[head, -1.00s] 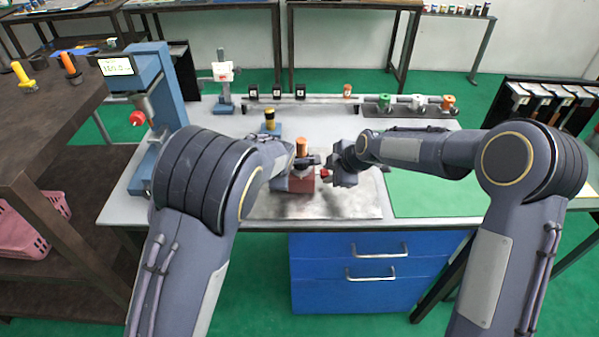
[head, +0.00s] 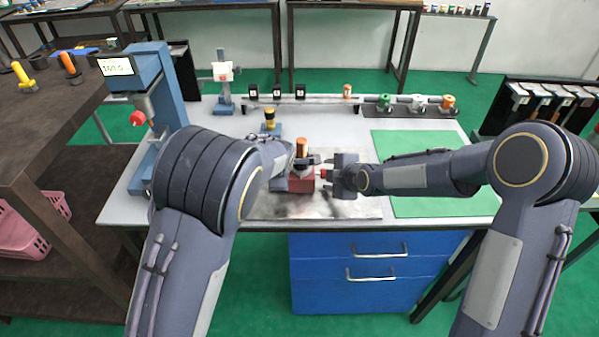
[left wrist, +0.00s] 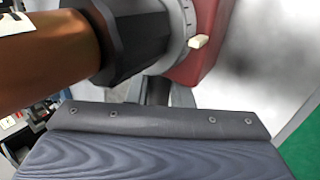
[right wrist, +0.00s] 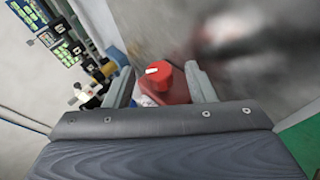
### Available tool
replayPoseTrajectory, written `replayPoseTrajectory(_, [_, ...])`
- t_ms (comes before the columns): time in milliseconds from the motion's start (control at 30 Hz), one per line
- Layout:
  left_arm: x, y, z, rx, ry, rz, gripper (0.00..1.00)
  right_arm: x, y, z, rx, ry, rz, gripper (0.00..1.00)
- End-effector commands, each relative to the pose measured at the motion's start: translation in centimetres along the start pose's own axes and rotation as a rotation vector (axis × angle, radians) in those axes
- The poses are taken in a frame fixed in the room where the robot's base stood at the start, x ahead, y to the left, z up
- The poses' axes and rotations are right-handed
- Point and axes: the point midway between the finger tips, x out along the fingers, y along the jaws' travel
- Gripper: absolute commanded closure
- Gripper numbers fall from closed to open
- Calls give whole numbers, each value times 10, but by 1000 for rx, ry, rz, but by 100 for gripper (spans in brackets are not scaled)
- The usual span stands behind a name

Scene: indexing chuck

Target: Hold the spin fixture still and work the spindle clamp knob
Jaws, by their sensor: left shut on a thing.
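The spin fixture has a dark red body (head: 300,182), a black chuck (left wrist: 140,40) with a pale graduated ring, and an upright copper-coloured cylinder (head: 302,147) in it. My left gripper (head: 304,161) is shut on the fixture at the chuck, just below the cylinder; its fingers are mostly hidden in the left wrist view. The red clamp knob (right wrist: 170,82), with a white mark, sticks out of the body's right side. My right gripper (right wrist: 163,85) is open, with one finger on each side of the knob. The knob sits closer to the right-hand finger there; contact cannot be told.
The fixture stands on a grey metal plate (head: 360,208) on the workbench. A green mat (head: 440,206) lies to the right. A blue press (head: 160,100) with a display stands at left.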

Motion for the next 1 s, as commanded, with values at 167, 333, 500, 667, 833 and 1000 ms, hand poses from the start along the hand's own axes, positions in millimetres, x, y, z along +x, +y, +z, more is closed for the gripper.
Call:
replayPoseTrajectory(167, [1, -2, -1, 0, 2, -4, 100, 0, 0, 0, 0, 0, 0, 48])
replayPoseTrajectory(333, [1, -2, -1, 0, 2, -4, 100, 0, 1, 0, 3, -1, -8, 48])
replayPoseTrajectory(500, [1, -2, -1, 0, 2, -4, 100, 0, 3, 0, 29, -4, -73, 48])
replayPoseTrajectory(667, [1, -2, -1, 1, 2, -4, 100, 1, 6, 0, 76, -9, -193, 48])
replayPoseTrajectory(833, [1, -2, -1, 0, 2, -4, 100, 2, 9, 0, 131, -15, -330, 48])
replayPoseTrajectory(1000, [1, -2, -1, 0, 2, -4, 100, -1, 14, 0, 182, -21, -455, 48])
